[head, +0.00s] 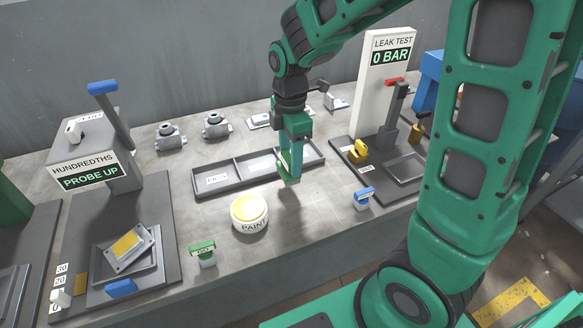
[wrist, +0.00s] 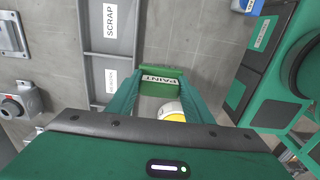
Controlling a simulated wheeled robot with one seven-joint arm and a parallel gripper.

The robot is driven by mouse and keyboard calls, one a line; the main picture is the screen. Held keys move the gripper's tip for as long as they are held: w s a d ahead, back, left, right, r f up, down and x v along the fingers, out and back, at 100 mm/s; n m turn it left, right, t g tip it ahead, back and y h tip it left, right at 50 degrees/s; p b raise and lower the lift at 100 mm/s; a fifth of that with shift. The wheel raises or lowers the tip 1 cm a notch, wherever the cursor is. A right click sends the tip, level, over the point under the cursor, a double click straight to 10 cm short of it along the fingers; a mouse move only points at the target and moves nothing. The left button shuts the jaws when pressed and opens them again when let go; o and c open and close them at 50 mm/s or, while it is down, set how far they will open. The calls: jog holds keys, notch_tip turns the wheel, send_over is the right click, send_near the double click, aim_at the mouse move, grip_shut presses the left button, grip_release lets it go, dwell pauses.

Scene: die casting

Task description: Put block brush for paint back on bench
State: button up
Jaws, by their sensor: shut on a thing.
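My gripper (head: 288,172) is shut on the block brush (head: 284,161), a green block, and holds it over the bench (head: 308,205) by the front edge of the sorting tray. In the wrist view the green block brush (wrist: 235,94) sits between the fingertips, with a PAINT label facing the camera. A shadow falls on the bench below the gripper. The fingers hide much of the brush in the head view. The round paint pot (head: 249,212) with yellow paint stands left of and nearer than the gripper; it shows partly in the wrist view (wrist: 172,112).
The three-part tray (head: 201,193) lies behind the gripper. A green GO block (head: 203,254) stands left of the paint pot, a blue-topped block (head: 363,198) to the right. The leak test station (head: 379,85) is at right, the probe station (head: 88,170) at left.

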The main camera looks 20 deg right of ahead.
jog(key=shift+w+d+f, duration=0.15)
jog(key=shift+d+f, duration=0.2)
jog(key=shift+f, duration=1.85)
jog(key=shift+f, duration=0.1)
jog(key=o, duration=0.9)
notch_tip(320, 180, up, 12)
jog(key=s+d+m, duration=0.5)
jog(key=s+m, duration=0.2)
jog(key=m, duration=0.1)
jog(key=s+d+m, duration=0.6)
jog(key=s+m, duration=0.2)
jog(key=s+d+f+m, duration=0.1)
jog(key=s+d+m, duration=0.5)
jog(key=s+m, duration=0.2)
jog(key=shift+s+f, duration=0.1)
jog(key=shift+s, duration=0.1)
